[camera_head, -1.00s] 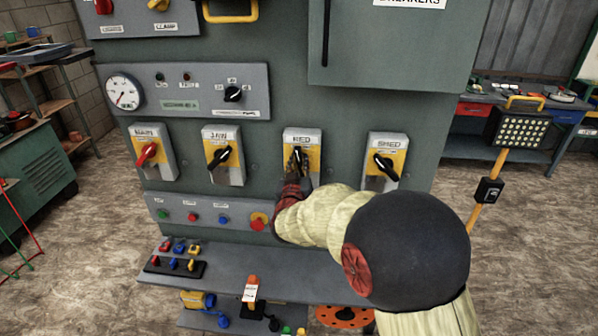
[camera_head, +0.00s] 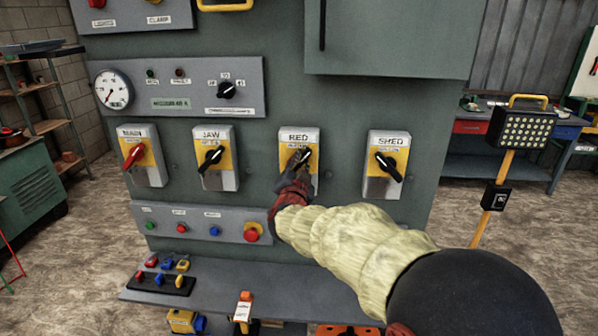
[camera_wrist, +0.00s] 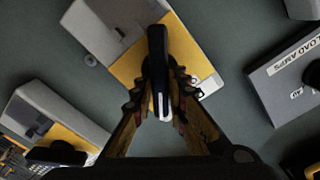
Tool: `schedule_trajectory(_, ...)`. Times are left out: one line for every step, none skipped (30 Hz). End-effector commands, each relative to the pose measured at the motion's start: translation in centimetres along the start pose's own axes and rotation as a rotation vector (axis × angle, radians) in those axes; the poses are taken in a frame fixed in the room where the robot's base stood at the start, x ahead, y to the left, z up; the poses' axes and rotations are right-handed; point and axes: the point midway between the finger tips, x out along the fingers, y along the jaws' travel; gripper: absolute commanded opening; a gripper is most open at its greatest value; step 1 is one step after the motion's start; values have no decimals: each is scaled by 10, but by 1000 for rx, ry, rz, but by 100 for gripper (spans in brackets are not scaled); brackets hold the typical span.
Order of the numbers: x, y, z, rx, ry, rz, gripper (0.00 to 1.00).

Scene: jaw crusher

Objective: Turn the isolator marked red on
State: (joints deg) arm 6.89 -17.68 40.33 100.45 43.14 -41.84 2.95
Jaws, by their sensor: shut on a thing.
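The isolator labelled RED (camera_head: 300,138) is a grey box with a yellow plate, third in a row of isolators on the green panel. Its black rotary handle (camera_wrist: 157,70) lies between the fingers of my gripper (camera_wrist: 158,95) in the wrist view. In the head view my gripper (camera_head: 298,162) is shut on that handle, which points up and to the right there. The gripper and arm hide the lower part of the handle and box.
Neighbouring isolators are MAIN (camera_head: 133,135) with a red handle, JAW (camera_head: 209,138) and SHED (camera_head: 390,140). Below is a button strip (camera_head: 160,212) with a large red button (camera_head: 252,232). A shelf (camera_head: 215,292) juts out beneath. A yellow-posted lamp (camera_head: 522,128) stands right.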

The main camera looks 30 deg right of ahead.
Motion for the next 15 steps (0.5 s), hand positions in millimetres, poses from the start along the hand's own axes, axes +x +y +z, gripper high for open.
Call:
schedule_trajectory(0, 3, 4, 23, -2, 1, 0)
schedule_trajectory(0, 3, 4, 38, -2, 2, 0)
schedule_trajectory(0, 4, 4, 55, -3, 2, 0)
schedule_trajectory(0, 4, 4, 68, -3, 3, 0)
schedule_trajectory(0, 4, 4, 79, -4, 3, 0)
schedule_trajectory(0, 4, 4, 91, -4, 3, 0)
schedule_trajectory(0, 4, 4, 100, -4, 3, 0)
schedule_trajectory(0, 4, 4, 108, -4, 3, 0)
schedule_trajectory(0, 4, 3, 116, -4, 3, 0)
schedule_trajectory(0, 4, 3, 121, -4, 3, 0)
schedule_trajectory(0, 4, 3, 125, -4, 3, 0)
schedule_trajectory(0, 4, 3, 130, -4, 3, 0)
schedule_trajectory(0, 4, 3, 133, -4, 3, 0)
schedule_trajectory(0, 4, 3, 135, -4, 3, 0)
schedule_trajectory(0, 4, 3, 137, -4, 3, 0)
